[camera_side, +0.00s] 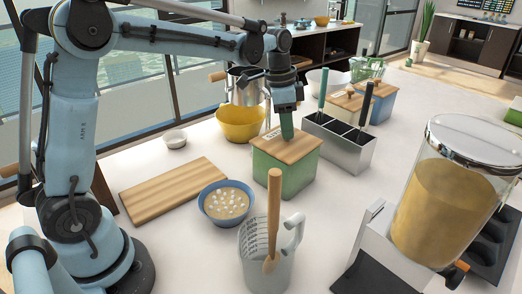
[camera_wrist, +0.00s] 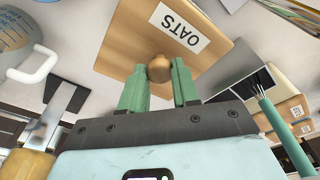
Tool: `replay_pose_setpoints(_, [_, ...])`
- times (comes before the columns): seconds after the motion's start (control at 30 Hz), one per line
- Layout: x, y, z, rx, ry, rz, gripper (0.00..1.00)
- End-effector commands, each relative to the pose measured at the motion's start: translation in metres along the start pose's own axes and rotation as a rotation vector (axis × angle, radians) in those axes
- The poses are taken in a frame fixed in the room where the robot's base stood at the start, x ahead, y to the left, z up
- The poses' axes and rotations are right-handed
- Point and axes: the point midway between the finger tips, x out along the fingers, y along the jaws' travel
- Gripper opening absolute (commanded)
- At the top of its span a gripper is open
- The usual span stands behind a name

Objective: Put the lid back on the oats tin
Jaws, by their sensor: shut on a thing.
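The oats tin (camera_side: 283,180) is a green box on the white counter, right of centre in the side view. Its square wooden lid (camera_side: 290,148) lies over the tin's top, roughly in line with it; I cannot tell whether it is fully seated. In the wrist view the lid (camera_wrist: 135,45) carries a white OATS label and a round wooden knob (camera_wrist: 160,69). My gripper (camera_side: 287,134) points down onto the lid. Its green fingers (camera_wrist: 160,80) are shut on the knob, one on each side. The tin's inside is hidden.
A metal utensil caddy (camera_side: 340,146) stands close to the tin's right. A blue bowl (camera_side: 227,202), a measuring jug (camera_side: 268,255) with a wooden spoon and a cutting board (camera_side: 173,189) are nearer. A yellow bowl (camera_side: 240,126) is behind. A large dispenser (camera_side: 450,195) stands right.

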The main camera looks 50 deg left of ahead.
Motion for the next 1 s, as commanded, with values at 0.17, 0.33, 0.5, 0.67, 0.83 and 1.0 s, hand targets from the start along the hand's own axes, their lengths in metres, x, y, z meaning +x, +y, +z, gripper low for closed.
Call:
replay_pose_setpoints(0.17, [-0.0001, 0.0000, 0.0000, 0.000, 0.000, 0.000, 0.00])
replay_pose_setpoints(0.33, [-0.0001, 0.0000, -0.0001, 0.000, 0.000, 0.000, 0.50])
replay_pose_setpoints(0.5, [-0.0001, 0.0000, 0.0000, 0.000, 0.000, 0.000, 0.60])
replay_pose_setpoints(0.67, [0.0000, -0.0001, 0.0000, 0.000, 0.000, 0.000, 0.69])
replay_pose_setpoints(0.83, [0.0000, 0.0000, 0.0000, 0.000, 0.000, 0.000, 0.86])
replay_pose_setpoints(1.0, [0.0000, 0.0000, 0.0000, 0.000, 0.000, 0.000, 0.86])
